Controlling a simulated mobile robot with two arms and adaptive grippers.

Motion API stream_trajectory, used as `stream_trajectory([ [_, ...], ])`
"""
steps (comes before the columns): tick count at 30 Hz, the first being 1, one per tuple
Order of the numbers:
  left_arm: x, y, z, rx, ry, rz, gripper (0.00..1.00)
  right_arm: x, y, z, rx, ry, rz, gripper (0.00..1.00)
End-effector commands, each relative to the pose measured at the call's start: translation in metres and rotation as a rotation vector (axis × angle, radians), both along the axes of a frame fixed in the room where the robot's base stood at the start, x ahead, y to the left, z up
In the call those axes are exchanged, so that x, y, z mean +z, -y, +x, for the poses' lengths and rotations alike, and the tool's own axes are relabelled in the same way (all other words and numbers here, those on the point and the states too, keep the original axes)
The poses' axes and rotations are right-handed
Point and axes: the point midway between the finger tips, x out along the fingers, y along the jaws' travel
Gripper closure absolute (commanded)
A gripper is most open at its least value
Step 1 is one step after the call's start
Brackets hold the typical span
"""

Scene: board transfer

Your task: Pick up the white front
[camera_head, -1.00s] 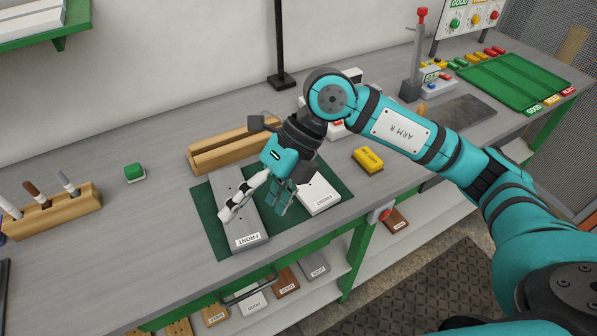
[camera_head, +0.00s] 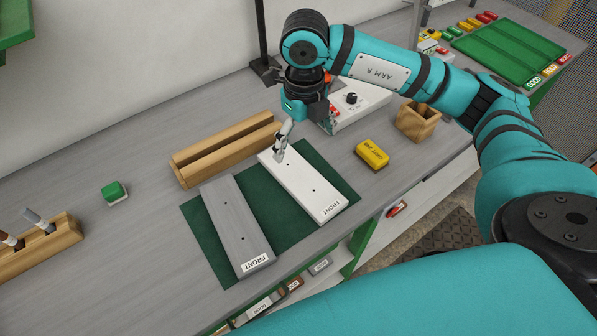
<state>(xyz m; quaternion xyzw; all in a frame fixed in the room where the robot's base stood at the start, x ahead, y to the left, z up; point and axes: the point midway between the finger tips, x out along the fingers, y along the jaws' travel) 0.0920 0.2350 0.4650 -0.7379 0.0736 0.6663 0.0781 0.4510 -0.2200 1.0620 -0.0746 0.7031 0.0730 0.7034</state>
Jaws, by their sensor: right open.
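The white board (camera_head: 301,186) marked FRONT lies flat on the dark green mat (camera_head: 290,234), its label at the near end. The grey board (camera_head: 235,222), also marked FRONT, lies beside it on the left. My right gripper (camera_head: 281,147) is open, its fingers pointing down at the far end of the white board. One finger hides a little of that end. I cannot tell whether the fingers touch it. My left gripper is not in view.
A grooved wooden block (camera_head: 225,152) stands just behind the boards, near my right gripper. A white control box (camera_head: 352,106) is to the right, with a yellow block (camera_head: 372,154) and a wooden cup (camera_head: 417,121). A green eraser (camera_head: 114,192) sits left.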

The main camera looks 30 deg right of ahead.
Motion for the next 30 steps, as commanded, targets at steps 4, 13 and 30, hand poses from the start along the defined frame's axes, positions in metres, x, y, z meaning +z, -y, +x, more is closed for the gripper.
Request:
stream_trajectory([
  [4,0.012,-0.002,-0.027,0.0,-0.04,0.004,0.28,-0.031,0.0,-0.002,0.001,-0.006,0.0,0.0],
  [13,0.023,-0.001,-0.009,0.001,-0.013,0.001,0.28,-0.075,-0.001,0.0,0.001,-0.001,0.002,0.0],
  [30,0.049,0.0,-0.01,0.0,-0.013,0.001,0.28,-0.13,-0.004,0.004,0.002,0.0,0.002,0.0],
])
